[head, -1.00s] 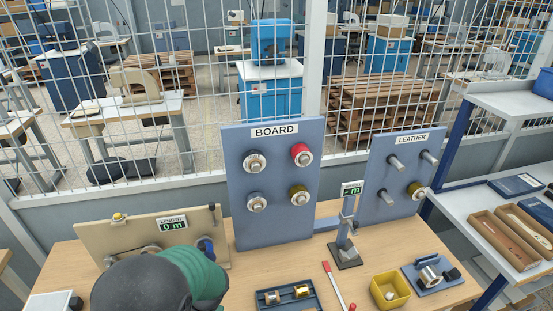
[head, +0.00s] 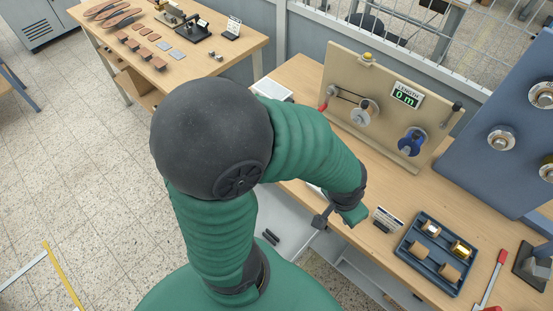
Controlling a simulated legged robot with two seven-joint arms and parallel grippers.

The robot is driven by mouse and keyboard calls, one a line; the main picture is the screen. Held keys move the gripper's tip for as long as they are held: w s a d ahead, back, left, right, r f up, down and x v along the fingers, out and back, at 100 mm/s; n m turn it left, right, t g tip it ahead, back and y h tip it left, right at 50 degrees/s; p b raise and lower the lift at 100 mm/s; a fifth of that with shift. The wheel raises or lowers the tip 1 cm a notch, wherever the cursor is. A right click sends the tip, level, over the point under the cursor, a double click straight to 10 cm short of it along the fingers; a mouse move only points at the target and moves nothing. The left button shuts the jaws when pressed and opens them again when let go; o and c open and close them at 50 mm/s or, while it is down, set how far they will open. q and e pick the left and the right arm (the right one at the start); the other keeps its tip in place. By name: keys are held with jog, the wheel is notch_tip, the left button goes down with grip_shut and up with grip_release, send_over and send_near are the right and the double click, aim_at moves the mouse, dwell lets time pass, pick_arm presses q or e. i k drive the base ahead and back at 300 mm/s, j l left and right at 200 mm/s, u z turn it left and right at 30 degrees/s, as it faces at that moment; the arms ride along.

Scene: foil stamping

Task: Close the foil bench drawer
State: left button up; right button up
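The foil bench (head: 300,75) runs along the right half of the head view. Pale grey panels (head: 285,215) show below its front edge, partly behind my green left arm. I cannot tell which of them is the drawer, or how far open it is. My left gripper (head: 335,217) is at the bench's front edge, at the end of the bent arm. A small dark part sticks out there, and the wrist hides most of the fingers. I cannot tell whether it touches anything. My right gripper is out of view.
On the bench stand a beige length-counter panel (head: 390,75), a dark tray of foil rolls (head: 408,250), a small sign (head: 387,218) and a red-handled tool (head: 495,275). A blue board (head: 510,170) stands at right. Another wooden table (head: 110,50) is behind left.

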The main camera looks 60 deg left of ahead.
aim_at(282, 223)
jog(key=u, duration=0.4)
jog(key=k+l+u, duration=0.1)
jog(key=u, duration=0.75)
jog(key=k+u, duration=0.15)
jog(key=u, duration=0.7)
jog(key=k+u, duration=0.1)
jog(key=u, duration=0.3)
jog(key=k+l, duration=0.15)
jog(key=l, duration=0.15)
jog(key=k+l+z, duration=0.1)
jog(key=k+l, duration=0.1)
jog(key=l, duration=0.05)
